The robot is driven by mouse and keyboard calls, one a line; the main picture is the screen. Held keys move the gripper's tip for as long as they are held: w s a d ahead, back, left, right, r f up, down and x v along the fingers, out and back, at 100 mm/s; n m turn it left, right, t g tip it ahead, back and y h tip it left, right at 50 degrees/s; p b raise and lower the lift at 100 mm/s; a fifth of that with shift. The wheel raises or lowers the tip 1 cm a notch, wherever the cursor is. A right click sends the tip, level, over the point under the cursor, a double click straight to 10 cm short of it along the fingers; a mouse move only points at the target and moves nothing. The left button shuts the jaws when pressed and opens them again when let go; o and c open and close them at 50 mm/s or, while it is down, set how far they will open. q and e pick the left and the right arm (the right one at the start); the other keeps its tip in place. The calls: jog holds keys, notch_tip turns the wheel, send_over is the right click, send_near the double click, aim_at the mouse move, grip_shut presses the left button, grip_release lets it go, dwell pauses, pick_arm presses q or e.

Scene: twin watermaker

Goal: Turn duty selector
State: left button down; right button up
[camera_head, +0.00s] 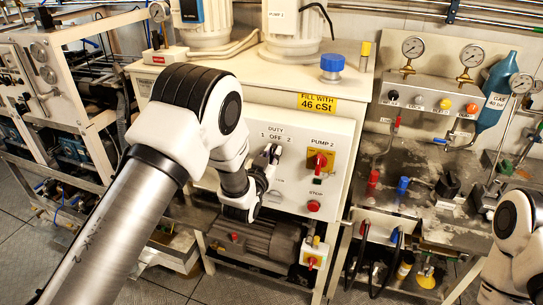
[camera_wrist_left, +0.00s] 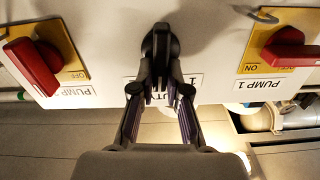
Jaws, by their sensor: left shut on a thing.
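The duty selector is a black knob (camera_wrist_left: 161,42) on the white pump panel (camera_head: 318,138), seen upside down in the left wrist view. My left gripper (camera_wrist_left: 160,92) is shut on its handle, one finger on each side. In the head view my left gripper (camera_head: 271,153) reaches the panel just below the DUTY label with marks 1, OFF and 2 (camera_head: 275,135). The gripper mostly hides the knob there, so which mark it points to is hard to tell. My right gripper is out of view.
The red pump 2 switch (camera_head: 320,160) on a yellow plate is right of the selector, with a red stop button (camera_head: 314,206) below. The pump 1 switch (camera_wrist_left: 288,50) shows in the wrist view. A gauge panel (camera_head: 440,90) stands at right.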

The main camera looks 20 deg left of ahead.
pick_arm(q)
jog(key=shift+d+f+m+b, duration=0.1)
jog(key=shift+d+m+b, duration=0.1)
jog(key=shift+m+b, duration=1.15)
jog(key=shift+d+f+m+b, duration=0.15)
jog(key=shift+m+b, duration=1.05)
jog(key=shift+m, duration=0.1)
jog(key=shift+d+f+m+b, duration=0.1)
jog(key=shift+d+m+b, duration=0.1)
jog(key=shift+m+b, duration=1.15)
jog(key=c, duration=1.2)
grip_release()
jog(key=shift+o, duration=0.2)
jog(key=shift+s, duration=0.1)
jog(key=s, duration=1.2)
jog(key=shift+a, duration=0.15)
